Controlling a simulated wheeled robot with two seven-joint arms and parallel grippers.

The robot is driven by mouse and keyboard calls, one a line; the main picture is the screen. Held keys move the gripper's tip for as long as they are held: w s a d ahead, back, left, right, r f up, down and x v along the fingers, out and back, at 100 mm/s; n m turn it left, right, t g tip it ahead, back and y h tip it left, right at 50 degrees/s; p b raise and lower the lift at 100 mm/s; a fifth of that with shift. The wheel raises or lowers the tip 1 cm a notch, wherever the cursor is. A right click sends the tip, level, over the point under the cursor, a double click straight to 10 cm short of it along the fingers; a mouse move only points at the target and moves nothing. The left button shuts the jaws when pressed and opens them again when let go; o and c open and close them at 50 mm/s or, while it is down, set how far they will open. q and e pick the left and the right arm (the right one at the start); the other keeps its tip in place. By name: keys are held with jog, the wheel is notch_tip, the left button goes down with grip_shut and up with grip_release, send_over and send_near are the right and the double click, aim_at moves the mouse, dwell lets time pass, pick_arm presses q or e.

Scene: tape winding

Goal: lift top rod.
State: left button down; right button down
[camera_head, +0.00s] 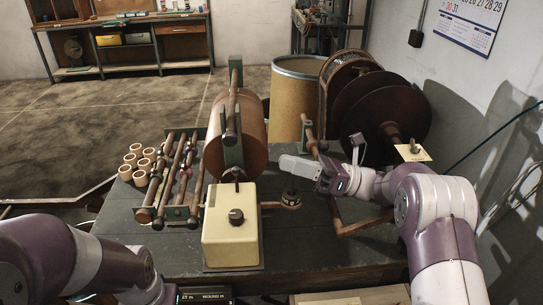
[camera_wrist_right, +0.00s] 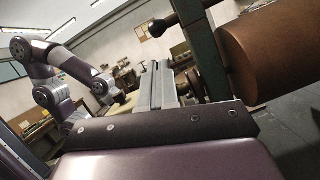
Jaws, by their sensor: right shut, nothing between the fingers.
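The top rod (camera_head: 231,112) is a brown rod held by green end brackets above the large brown drum (camera_head: 252,130) of the winding machine. In the right wrist view, a brown rod end (camera_wrist_right: 188,12) shows beside the green post (camera_wrist_right: 205,55), with the drum (camera_wrist_right: 270,55) to its right. My right gripper (camera_head: 290,163) is shut and empty, to the right of the drum and apart from the rod. Its fingers (camera_wrist_right: 158,85) also show in the right wrist view. My left arm shows at the lower left, but its fingers cannot be made out.
A cream control box (camera_head: 230,240) with a dark knob stands in front of the drum on the dark table (camera_head: 140,240). A rack of rods (camera_head: 178,180) and several tan cores (camera_head: 140,165) are at left. Dark discs (camera_head: 395,115) and a yellow barrel (camera_head: 295,100) stand behind.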

jog(key=p+x, duration=0.2)
jog(key=x, duration=0.6)
jog(key=shift+a, duration=0.4)
jog(key=shift+w+r, duration=0.1)
jog(key=shift+r, duration=0.05)
